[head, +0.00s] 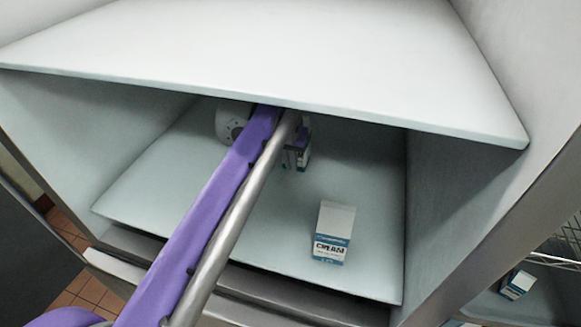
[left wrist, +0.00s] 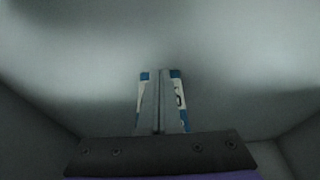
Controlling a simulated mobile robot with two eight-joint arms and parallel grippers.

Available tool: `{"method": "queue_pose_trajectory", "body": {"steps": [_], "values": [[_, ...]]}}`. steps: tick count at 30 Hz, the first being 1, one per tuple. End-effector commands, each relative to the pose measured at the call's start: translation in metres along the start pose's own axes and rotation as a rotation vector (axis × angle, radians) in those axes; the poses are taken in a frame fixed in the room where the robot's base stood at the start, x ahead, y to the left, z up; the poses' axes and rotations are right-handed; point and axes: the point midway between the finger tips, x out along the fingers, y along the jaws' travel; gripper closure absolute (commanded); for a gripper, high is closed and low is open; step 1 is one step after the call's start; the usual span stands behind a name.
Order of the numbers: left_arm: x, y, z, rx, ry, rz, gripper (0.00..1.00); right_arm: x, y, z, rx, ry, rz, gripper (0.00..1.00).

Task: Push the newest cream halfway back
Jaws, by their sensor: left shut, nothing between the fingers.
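One cream carton (head: 332,240), white with a blue base and dark CREAM lettering, stands upright at the front right of the lower shelf (head: 225,225). A second blue-and-white carton (head: 304,160) stands deeper inside, mostly hidden behind my left gripper (head: 293,155). In the left wrist view this carton (left wrist: 180,90) shows on both sides of my closed fingers (left wrist: 160,101), straight ahead of them. My left gripper is shut with nothing in it. It is at or very near the carton's face; I cannot tell whether they touch. My right gripper is out of view.
An upper shelf (head: 270,50) roofs the compartment just above my left arm. Side walls close it left and right. Another small carton (head: 518,284) sits outside at the lower right by a wire rack (head: 560,250). The lower shelf's left part is clear.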

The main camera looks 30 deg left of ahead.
Motion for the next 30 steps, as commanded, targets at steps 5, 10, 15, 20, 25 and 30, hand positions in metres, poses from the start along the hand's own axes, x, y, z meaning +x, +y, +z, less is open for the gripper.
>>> {"method": "queue_pose_trajectory", "body": {"steps": [5,10,15,20,25,30], "values": [[0.006,0.000,-0.019,0.000,-0.001,0.000,1.00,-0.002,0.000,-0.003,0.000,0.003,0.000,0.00],[0.008,0.000,-0.021,0.001,-0.002,0.000,1.00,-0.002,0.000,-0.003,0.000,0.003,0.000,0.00],[0.007,0.000,-0.021,0.000,-0.001,0.000,1.00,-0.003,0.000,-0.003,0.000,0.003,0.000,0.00],[0.004,0.000,-0.021,0.001,-0.002,0.000,1.00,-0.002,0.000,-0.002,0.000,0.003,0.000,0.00],[-0.006,0.000,-0.007,0.001,-0.005,-0.001,1.00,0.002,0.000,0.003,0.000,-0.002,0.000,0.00],[-0.016,0.000,0.029,0.001,-0.005,-0.001,1.00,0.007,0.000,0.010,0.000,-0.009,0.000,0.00]]}}
